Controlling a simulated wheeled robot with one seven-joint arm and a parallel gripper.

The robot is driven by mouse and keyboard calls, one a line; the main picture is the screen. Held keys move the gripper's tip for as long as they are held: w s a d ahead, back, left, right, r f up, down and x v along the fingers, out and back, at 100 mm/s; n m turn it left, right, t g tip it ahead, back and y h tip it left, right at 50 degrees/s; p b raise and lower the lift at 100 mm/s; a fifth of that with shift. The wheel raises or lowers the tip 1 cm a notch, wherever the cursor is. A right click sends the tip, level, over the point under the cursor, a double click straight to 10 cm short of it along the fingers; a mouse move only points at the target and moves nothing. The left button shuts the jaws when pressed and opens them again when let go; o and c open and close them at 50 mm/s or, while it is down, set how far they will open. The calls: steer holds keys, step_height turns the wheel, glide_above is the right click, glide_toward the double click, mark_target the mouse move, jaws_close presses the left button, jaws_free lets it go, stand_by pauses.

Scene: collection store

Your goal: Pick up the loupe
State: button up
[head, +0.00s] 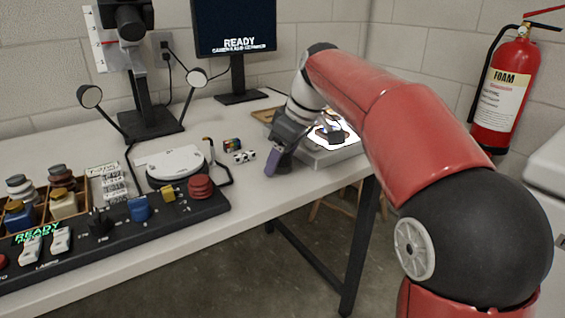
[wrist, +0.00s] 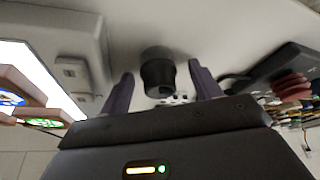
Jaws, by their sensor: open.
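A short black cylinder, which looks like the loupe (wrist: 157,66), stands on the pale table top in the wrist view. My gripper (wrist: 161,75) is open, with one purple-grey finger on each side of the loupe in the picture. I cannot tell how far the fingertips are from it, and no contact shows. In the head view my gripper (head: 273,164) is low over the table beside the light box. I cannot make out the loupe there; my gripper and wrist may hide it.
A lit light box (head: 324,156) with dark and wooden pieces is close to my gripper's right. Small dice-like blocks (head: 244,157) lie to its left. A control panel (head: 165,217), white round stand (head: 176,162) and monitor (head: 235,28) stand further left and behind.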

steer(key=c, duration=1.1)
steer(key=shift+o, duration=0.2)
steer(key=shift+r, duration=0.1)
